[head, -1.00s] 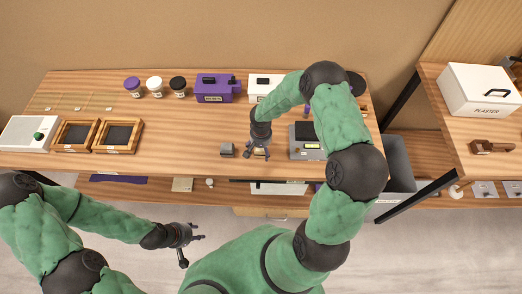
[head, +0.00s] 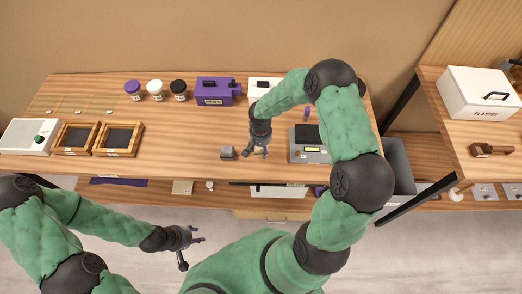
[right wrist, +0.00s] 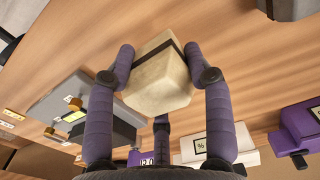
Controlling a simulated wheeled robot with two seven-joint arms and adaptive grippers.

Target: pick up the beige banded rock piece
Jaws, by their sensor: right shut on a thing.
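The beige banded rock piece (right wrist: 158,78) is a pale block with a dark band across it, seen large in the right wrist view. My right gripper (right wrist: 160,75) is shut on it, one finger on each side. In the head view, my right gripper (head: 256,151) is over the workbench, left of the scale, and mostly hides the rock. I cannot tell from these views how far the rock is from the bench top. My left gripper (head: 195,240) hangs in front of the bench, away from the objects, with its fingers apart and empty.
A grey block (head: 227,152) lies just left of my right gripper. A grey scale (head: 309,148) stands close on its right. Several jars, a purple box (head: 214,91) and a white box (head: 262,88) line the back. Two framed trays (head: 118,138) lie left. The bench middle is clear.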

